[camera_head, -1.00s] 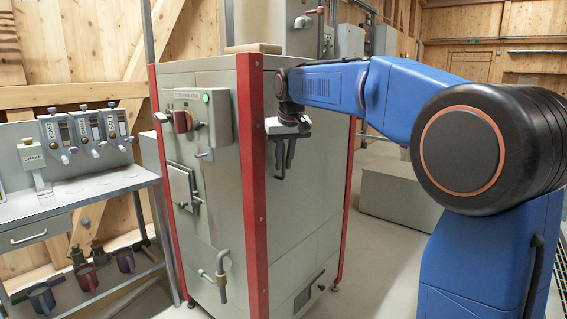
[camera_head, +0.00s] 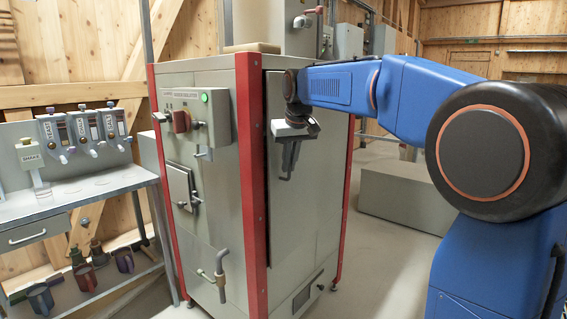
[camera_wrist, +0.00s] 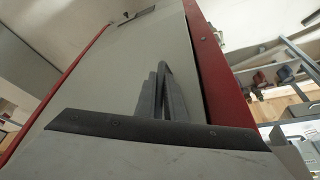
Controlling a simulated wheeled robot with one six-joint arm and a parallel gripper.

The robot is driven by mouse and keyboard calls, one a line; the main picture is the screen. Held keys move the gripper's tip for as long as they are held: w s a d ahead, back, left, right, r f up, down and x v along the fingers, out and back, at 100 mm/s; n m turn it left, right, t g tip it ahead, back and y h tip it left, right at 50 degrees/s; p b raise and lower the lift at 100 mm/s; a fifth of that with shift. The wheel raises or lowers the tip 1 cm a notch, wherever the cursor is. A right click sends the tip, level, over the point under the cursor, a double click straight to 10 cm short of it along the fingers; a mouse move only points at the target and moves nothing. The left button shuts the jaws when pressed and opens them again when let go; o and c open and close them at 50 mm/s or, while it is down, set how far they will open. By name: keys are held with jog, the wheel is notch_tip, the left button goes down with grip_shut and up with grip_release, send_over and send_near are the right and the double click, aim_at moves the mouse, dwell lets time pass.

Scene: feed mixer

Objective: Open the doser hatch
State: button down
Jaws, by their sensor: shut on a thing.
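A tall hatch panel (camera_head: 300,215) forms the right-hand side of the grey machine (camera_head: 215,235), between red corner posts. It stands slightly ajar, with a dark gap along its left edge by the near red post (camera_head: 252,180). My gripper (camera_head: 285,173) is at the upper part of this panel, fingers pointing down, and is shut on a part of it. The gripped part is hidden by the fingers. In the wrist view my fingers (camera_wrist: 160,90) lie close together against the pale panel (camera_wrist: 110,80), and the dark gap runs beside the red post (camera_wrist: 220,75).
The machine's left face carries a control box (camera_head: 195,115), a small square hatch (camera_head: 182,187) and a pipe (camera_head: 218,272). A bench (camera_head: 95,195) with dispensers stands at left. A low grey box (camera_head: 395,195) stands behind at right. Floor between is clear.

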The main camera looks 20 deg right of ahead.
jog(key=s+d+n+y, duration=0.1)
jog(key=s+d+n, duration=0.2)
jog(key=s+d, duration=0.55)
jog(key=s+d+n+y, duration=0.15)
jog(key=s+d, duration=0.35)
jog(key=d, duration=0.7)
jog(key=s+d+n, duration=0.2)
jog(key=d, duration=0.9)
jog(key=s+d+n+g, duration=0.1)
jog(key=s+d+n, duration=0.1)
jog(key=d, duration=0.9)
jog(key=shift+d+g, duration=0.25)
jog(key=shift+g, duration=0.05)
jog(key=shift+y, duration=0.25)
jog(key=c, duration=2.1)
grip_release()
jog(key=shift+r, duration=0.1)
